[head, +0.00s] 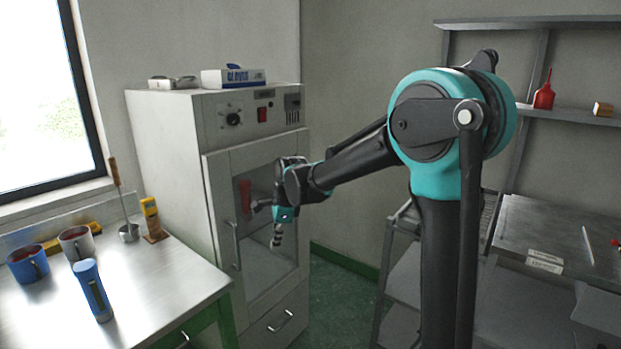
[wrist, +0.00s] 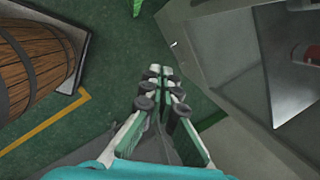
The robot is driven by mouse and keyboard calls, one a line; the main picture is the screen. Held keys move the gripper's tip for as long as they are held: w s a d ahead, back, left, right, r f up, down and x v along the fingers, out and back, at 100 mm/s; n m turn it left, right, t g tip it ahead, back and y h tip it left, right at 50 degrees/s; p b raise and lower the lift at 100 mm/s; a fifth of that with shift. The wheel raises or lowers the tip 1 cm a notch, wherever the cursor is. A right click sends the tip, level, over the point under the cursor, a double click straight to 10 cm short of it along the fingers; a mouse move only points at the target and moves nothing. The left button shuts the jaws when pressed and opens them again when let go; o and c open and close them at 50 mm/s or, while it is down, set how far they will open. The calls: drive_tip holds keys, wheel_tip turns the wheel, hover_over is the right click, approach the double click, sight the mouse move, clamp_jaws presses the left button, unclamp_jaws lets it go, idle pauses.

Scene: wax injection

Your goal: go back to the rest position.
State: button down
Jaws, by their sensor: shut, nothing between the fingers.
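My gripper (wrist: 160,78) is shut and empty in the wrist view, with its fingers together above the green floor. In the head view my gripper (head: 276,240) points downward in front of the window of a grey oven-like cabinet (head: 165,150). My arm reaches out to it from the right. I cannot tell from these views whether the gripper touches the cabinet door (head: 215,190). The door looks closed in the head view, and a red object (head: 246,195) shows at its window.
A metal bench (head: 150,290) at left holds two mugs (head: 28,263), a blue flashlight-like item (head: 92,290) and a ladle (head: 128,232). A shelf rack (head: 560,240) stands at right. In the wrist view a barrel (wrist: 35,65) is at left. Green floor (head: 335,290) lies between cabinet and rack.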

drive_tip(key=s+d+f+n+t, duration=0.1)
drive_tip(key=s+d+n, duration=0.2)
drive_tip(key=d, duration=0.4)
drive_tip(key=s+d+f+n+h, duration=0.1)
drive_tip(key=s+d+f+n, duration=0.15)
drive_tip(key=d, duration=0.45)
drive_tip(key=s+d+f+n+t, duration=0.1)
drive_tip(key=s+d+n, duration=0.2)
drive_tip(key=d, duration=0.4)
drive_tip(key=s+d+f+n, duration=0.3)
drive_tip(key=s+d, duration=0.2)
drive_tip(key=s, duration=0.1)
drive_tip(key=s+d+f+n+t+h, duration=0.1)
drive_tip(key=s+d+f+n, duration=0.1)
drive_tip(key=s+d+n, duration=0.2)
drive_tip(key=shift+s+d+f+h, duration=0.3)
drive_tip(key=shift+s+d+f, duration=0.1)
drive_tip(key=shift+s+d, duration=0.55)
